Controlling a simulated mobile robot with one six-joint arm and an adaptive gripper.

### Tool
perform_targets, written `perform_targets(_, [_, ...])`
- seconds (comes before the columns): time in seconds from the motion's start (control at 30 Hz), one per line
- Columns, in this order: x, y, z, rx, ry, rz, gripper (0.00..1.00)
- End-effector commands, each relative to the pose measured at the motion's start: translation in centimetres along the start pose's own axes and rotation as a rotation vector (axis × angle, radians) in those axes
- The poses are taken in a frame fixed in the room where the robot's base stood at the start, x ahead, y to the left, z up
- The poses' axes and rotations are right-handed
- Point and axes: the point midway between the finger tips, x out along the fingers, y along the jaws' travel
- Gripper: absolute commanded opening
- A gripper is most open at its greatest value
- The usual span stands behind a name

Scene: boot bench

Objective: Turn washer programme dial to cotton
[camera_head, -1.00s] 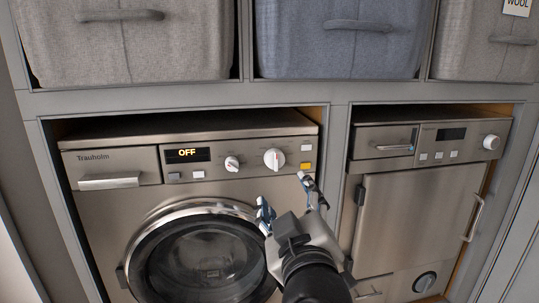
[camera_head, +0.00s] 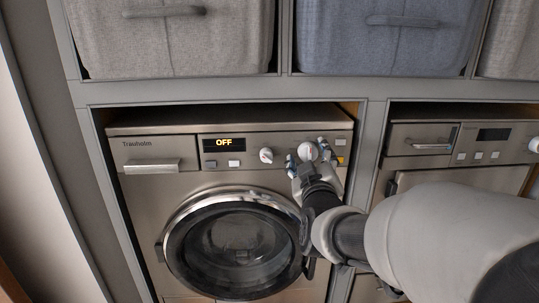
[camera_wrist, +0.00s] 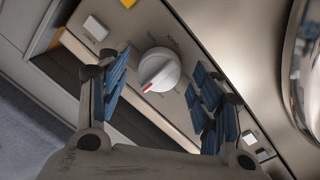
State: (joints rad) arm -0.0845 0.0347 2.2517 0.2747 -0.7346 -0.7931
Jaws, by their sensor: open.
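The washer (camera_head: 150,190) stands in the left bay, and its display (camera_head: 224,143) reads OFF. Its control panel has a smaller white dial (camera_head: 266,155) and a larger white dial (camera_head: 308,151) to the right. In the wrist view the larger dial (camera_wrist: 158,68) shows a red mark at its lower left edge. My gripper (camera_head: 307,156) is at the larger dial, with a blue-padded finger on either side. In the wrist view my gripper (camera_wrist: 161,82) is open, with gaps between the pads and the dial. The printed programme marks are too small to read.
A yellow button (camera_head: 340,160) and a white button (camera_head: 340,142) sit right of the larger dial. The round washer door (camera_head: 177,222) is below the panel. A second appliance (camera_head: 408,180) stands to the right, partly behind my arm. Fabric bins (camera_head: 175,45) fill the shelf above.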

Motion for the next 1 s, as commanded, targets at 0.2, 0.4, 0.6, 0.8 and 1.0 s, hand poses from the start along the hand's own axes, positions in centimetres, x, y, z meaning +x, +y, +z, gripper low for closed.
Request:
perform_targets(0.2, [0.45,0.01,-0.01,0.001,0.0,0.0,0.6])
perform_targets(0.4, [0.42,0.0,0.0,0.0,0.0,0.0,0.55])
perform_targets(0.6, [0.41,0.0,0.0,0.0,0.0,0.0,0.42])
perform_targets(0.8, [0.4,-0.01,0.0,0.0,0.0,0.0,0.28])
perform_targets(1.0, [0.4,-0.01,0.0,0.0,0.0,0.0,0.15])
